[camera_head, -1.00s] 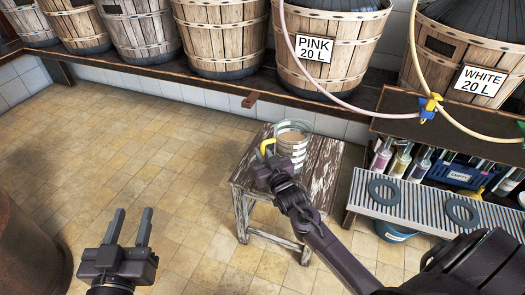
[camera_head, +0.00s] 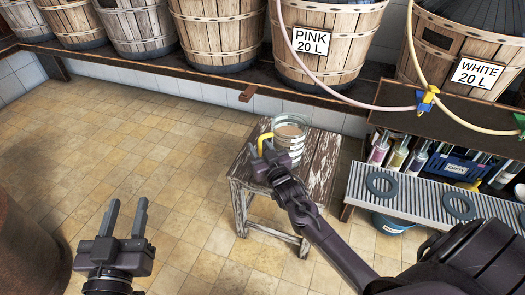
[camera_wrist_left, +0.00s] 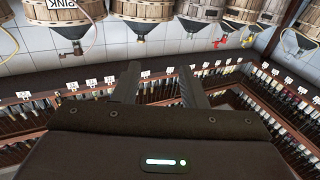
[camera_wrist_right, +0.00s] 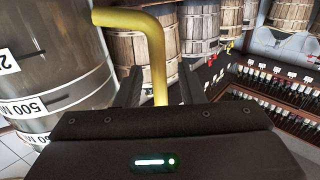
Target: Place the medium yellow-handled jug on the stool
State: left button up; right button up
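The clear jug (camera_head: 291,138) with a yellow handle (camera_head: 265,141) and pale pinkish contents stands upright on the far part of the worn wooden stool (camera_head: 322,165). My right gripper (camera_head: 262,150) is at the handle, on the near left side of the jug. In the right wrist view the yellow handle (camera_wrist_right: 158,70) runs between the two spread fingers, with visible room on both sides. The jug's wall with a "500 M" mark (camera_wrist_right: 50,100) fills the left of that view. My left gripper (camera_head: 126,219) is open and empty above the floor.
Wooden barrels, including PINK 20 L (camera_head: 325,55) and WHITE 20 L (camera_head: 455,50), stand on a shelf behind. Hoses hang near the stool. A grey slatted bench (camera_head: 415,203) with dark rings and a bottle crate (camera_head: 462,168) are to the right. The tiled floor to the left is clear.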

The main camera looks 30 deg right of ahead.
jog(key=shift+s, duration=0.1)
